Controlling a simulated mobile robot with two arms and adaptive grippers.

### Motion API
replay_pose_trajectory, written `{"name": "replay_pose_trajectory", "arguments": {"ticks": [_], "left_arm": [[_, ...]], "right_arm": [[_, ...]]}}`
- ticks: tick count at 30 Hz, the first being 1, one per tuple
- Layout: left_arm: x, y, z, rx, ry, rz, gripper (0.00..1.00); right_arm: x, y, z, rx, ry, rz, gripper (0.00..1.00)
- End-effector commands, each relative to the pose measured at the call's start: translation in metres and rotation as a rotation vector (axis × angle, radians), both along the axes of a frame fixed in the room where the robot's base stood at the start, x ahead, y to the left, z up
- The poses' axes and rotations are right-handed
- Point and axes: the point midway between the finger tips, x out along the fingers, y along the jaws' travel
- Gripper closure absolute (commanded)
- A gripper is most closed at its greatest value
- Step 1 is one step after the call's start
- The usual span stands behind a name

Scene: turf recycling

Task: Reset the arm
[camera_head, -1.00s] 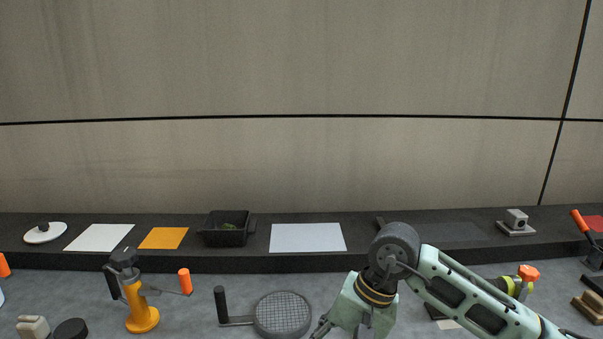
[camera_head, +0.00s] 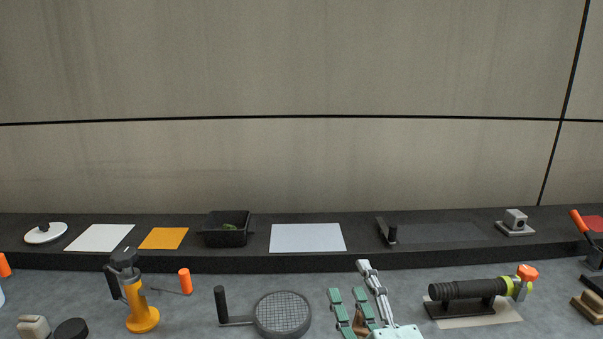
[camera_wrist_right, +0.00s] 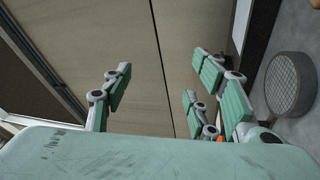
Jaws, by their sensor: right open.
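My right gripper (camera_head: 350,290) is at the bottom centre of the head view, pale green and grey, with its fingers pointing up and away from me. In the right wrist view my right gripper (camera_wrist_right: 160,78) has its fingers spread wide, with nothing between them but the wall behind. A small brown patch (camera_head: 360,323) shows between the finger bases in the head view; I cannot tell what it is. Most of my right arm is out of the head view. My left gripper is not in view.
A round mesh sieve (camera_head: 282,314) lies just left of the gripper. A black ribbed cylinder (camera_head: 468,289) on a stand is to the right. An orange-based tool (camera_head: 141,313) stands at left. A black tray (camera_head: 226,235) and a pale sheet (camera_head: 307,238) are on the back ledge.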

Motion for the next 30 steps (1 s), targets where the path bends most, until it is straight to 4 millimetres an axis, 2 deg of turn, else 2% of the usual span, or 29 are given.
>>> {"name": "replay_pose_trajectory", "arguments": {"ticks": [1, 5, 6, 9, 12, 18, 25, 30], "left_arm": [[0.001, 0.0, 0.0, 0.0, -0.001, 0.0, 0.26], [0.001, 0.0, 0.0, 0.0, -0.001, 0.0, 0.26], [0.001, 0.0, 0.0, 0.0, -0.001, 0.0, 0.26], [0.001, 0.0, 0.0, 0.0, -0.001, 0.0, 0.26], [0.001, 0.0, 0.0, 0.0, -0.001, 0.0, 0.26], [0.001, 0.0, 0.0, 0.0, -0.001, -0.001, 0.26], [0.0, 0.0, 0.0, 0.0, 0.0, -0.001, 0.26], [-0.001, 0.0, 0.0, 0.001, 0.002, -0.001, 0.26]], "right_arm": [[-0.004, -0.02, -0.034, 0.104, 0.142, -0.049, 0.47], [-0.029, -0.063, -0.12, 0.361, 0.489, -0.188, 0.47], [-0.043, -0.073, -0.145, 0.434, 0.591, -0.235, 0.47], [-0.085, -0.091, -0.203, 0.593, 0.823, -0.349, 0.47], [-0.129, -0.1, -0.243, 0.712, 1.006, -0.453, 0.47], [-0.204, -0.106, -0.29, 0.862, 1.268, -0.621, 0.47], [-0.281, -0.106, -0.315, 0.969, 1.494, -0.79, 0.47], [-0.268, -0.104, -0.363, 0.958, 1.507, -0.798, 0.47]]}}
